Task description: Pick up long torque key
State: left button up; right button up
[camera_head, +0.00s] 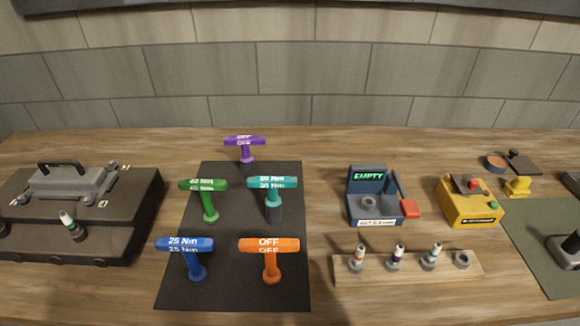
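Several T-handled torque keys stand on or at a black mat (238,290). A blue key (186,245) marked "25 Nm" is front left, and an orange key (269,246) marked "OFF" is front right. A green key (204,185) stands behind the blue one. A teal key (272,183) stands behind the orange one, with a thick dark lower part. A purple key (245,141) marked "OFF" is at the mat's back edge. I cannot tell for sure which is the long one. Neither of my grippers is in view.
A dark engine block (140,190) is at the left. A blue-grey device (372,213) showing "EMPTY" and a yellow box (470,205) stand to the right. A green mat (540,250) lies far right.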

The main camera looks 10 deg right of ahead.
aim_at(273, 202)
jog(key=i+j+z, duration=0.2)
jog(key=i, duration=0.25)
jog(key=u, duration=0.5)
jog(key=k+j+u, duration=0.1)
jog(key=u, duration=0.4)
jog(key=k+j+u, duration=0.1)
jog(key=u, duration=0.4)
jog(key=z, duration=0.4)
jog(key=l+z, duration=0.1)
jog(key=z, duration=0.3)
jog(key=i+z, duration=0.1)
jog(key=z, duration=0.65)
jog(key=i+l, duration=0.05)
